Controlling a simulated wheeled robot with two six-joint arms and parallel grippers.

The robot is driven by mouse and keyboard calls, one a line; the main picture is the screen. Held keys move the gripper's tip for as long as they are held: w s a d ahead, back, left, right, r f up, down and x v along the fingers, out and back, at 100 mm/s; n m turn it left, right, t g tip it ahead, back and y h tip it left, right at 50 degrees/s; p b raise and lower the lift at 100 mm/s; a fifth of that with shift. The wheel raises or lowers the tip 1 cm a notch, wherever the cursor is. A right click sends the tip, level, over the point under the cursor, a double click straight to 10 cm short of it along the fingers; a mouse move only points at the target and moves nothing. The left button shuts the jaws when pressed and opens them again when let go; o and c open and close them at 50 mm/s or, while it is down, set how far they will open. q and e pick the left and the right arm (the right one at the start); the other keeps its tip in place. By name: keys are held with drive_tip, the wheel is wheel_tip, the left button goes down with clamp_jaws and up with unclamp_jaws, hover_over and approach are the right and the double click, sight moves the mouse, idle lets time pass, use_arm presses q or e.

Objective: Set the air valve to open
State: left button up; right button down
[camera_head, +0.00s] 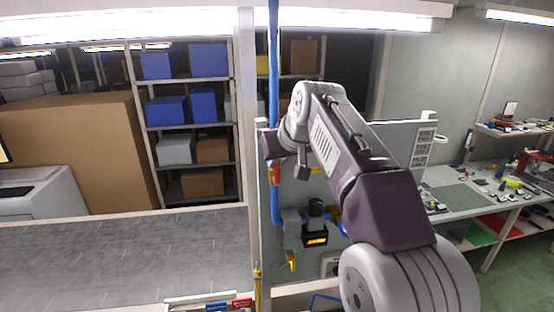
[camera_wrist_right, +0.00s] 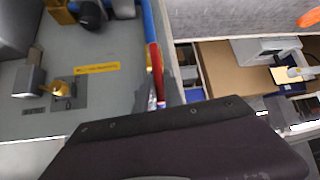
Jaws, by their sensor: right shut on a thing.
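The blue air pipe (camera_head: 274,70) runs vertically down the wall panel in the head view. A red valve handle (camera_head: 276,173) lies along this pipe, pointing roughly the same way as it. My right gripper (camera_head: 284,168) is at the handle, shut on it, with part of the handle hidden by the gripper. In the right wrist view, the red handle (camera_wrist_right: 155,62) stands beside the blue pipe, with a grey finger of my right gripper (camera_wrist_right: 168,80) against it. My left gripper is not in view.
A grey unit with a lit orange display (camera_head: 316,240) and a yellow lever (camera_head: 292,262) are on the panel below. A yellow label (camera_wrist_right: 97,68) is near the handle. A workbench (camera_head: 455,195) stands right; shelves with blue boxes (camera_head: 188,106) stand left behind the conveyor (camera_head: 120,250).

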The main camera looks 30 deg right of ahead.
drive_tip(key=c, duration=1.5)
unclamp_jaws()
drive_tip(key=shift+f, duration=0.35)
drive_tip(key=shift+o, duration=0.2)
drive_tip(key=shift+r, duration=0.1)
drive_tip(key=v, duration=0.9)
drive_tip(key=shift+w, duration=0.1)
